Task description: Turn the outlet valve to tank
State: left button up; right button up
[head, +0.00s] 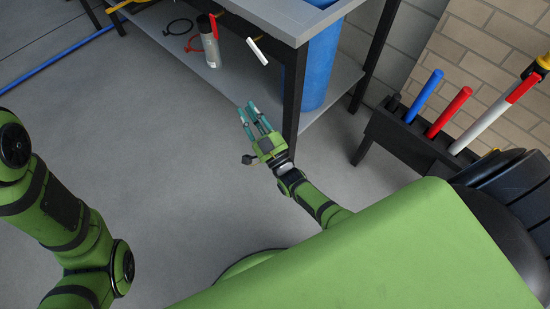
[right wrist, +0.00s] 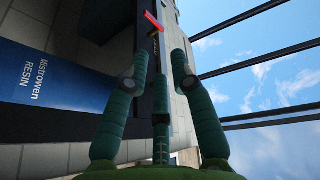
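I cannot pick out the outlet valve for certain in either view. A blue tank (head: 322,62) stands on the lower shelf of the bench; a blue surface lettered "Mistrowen RESIN" (right wrist: 40,75) shows at the left of the right wrist view. A short white bar (head: 257,51) shows in front of the bench; I cannot tell what it is part of. My right gripper (head: 252,113) is in front of the bench leg, its fingers apart and empty. Its fingers also show in the right wrist view (right wrist: 157,75). My left arm is at the left; its gripper is out of view.
The bench (head: 284,18) has a dark leg beside my right gripper. A black rack (head: 410,142) holds blue, red and white tubes at right. The floor (head: 170,160) between my arms is clear.

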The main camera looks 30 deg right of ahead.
jog(key=s+d+f+n+g+h+p, duration=0.1)
jog(key=s+f+g+p, duration=0.8)
jog(key=s+p, duration=0.3)
jog(key=shift+s+d+f+g, duration=0.15)
jog(key=shift+s+f+g, duration=0.2)
jog(key=shift+f, duration=0.3)
